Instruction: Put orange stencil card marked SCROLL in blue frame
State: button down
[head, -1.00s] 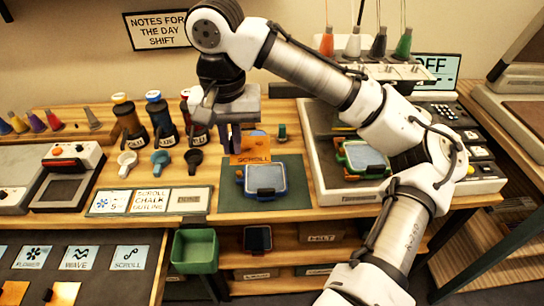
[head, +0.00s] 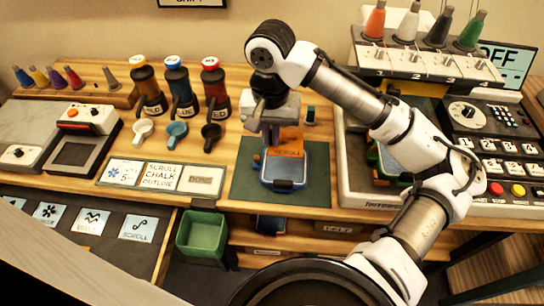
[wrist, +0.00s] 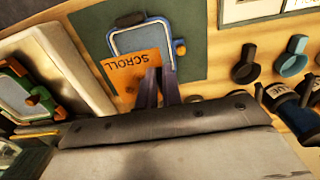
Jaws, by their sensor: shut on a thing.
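In the wrist view the card overlaps the near edge of the blue frame (wrist: 114,40). I cannot tell whether card and frame touch.
A green frame (wrist: 18,68) sits in a pale machine tray (head: 352,195) to the right. Several bottles (head: 178,85) and small scoops (head: 177,130) stand left of the mat. Instruction cards (head: 160,175) lie along the front edge. A green bin (head: 203,232) is below.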

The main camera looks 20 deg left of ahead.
aim_at(271, 136)
notch_tip(271, 136, down, 8)
jog(key=shift+f, duration=0.25)
jog(key=shift+f, duration=0.35)
jog(key=c, duration=1.6)
grip_release()
jog(key=shift+o, duration=0.2)
jog(key=shift+r, duration=0.1)
notch_tip(271, 136, up, 13)
jog(key=shift+f, duration=0.2)
